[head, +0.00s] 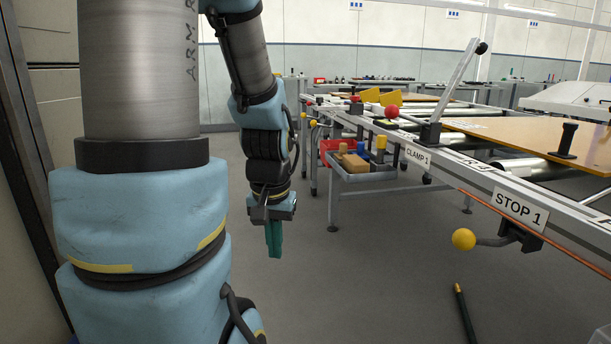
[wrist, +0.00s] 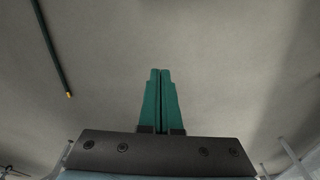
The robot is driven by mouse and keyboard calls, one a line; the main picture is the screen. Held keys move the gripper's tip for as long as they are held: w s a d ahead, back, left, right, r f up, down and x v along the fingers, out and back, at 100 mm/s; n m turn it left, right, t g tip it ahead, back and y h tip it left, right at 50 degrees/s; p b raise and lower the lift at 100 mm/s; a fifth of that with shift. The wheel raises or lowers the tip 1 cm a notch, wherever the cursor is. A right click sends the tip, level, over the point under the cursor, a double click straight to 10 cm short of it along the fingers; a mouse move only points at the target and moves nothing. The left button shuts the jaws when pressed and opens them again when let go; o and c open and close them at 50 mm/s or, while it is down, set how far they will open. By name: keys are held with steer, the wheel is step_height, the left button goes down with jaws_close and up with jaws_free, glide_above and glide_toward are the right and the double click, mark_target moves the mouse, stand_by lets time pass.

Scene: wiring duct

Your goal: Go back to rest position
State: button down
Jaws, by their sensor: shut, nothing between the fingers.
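My gripper (head: 274,240) hangs at the end of my arm in the head view, pointing down over bare grey floor. Its two green fingers are together with nothing between them. In the wrist view the gripper (wrist: 160,72) also shows shut, its fingers side by side above the floor. It is apart from the workbench to its right and touches nothing.
A long workbench with a STOP 1 label (head: 520,208), a yellow ball knob (head: 464,239) and a red knob (head: 392,112) runs along the right. A grey tray (head: 362,181) hangs below it. A dark rod (head: 465,312) lies on the floor, also in the wrist view (wrist: 48,45).

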step_height(320, 180, up, 33)
steer(key=s+n+p, duration=0.1)
steer(key=p, duration=3.2)
steer(key=shift+s+a, duration=0.15)
steer(key=shift+a, duration=0.2)
steer(key=shift+f, duration=0.15)
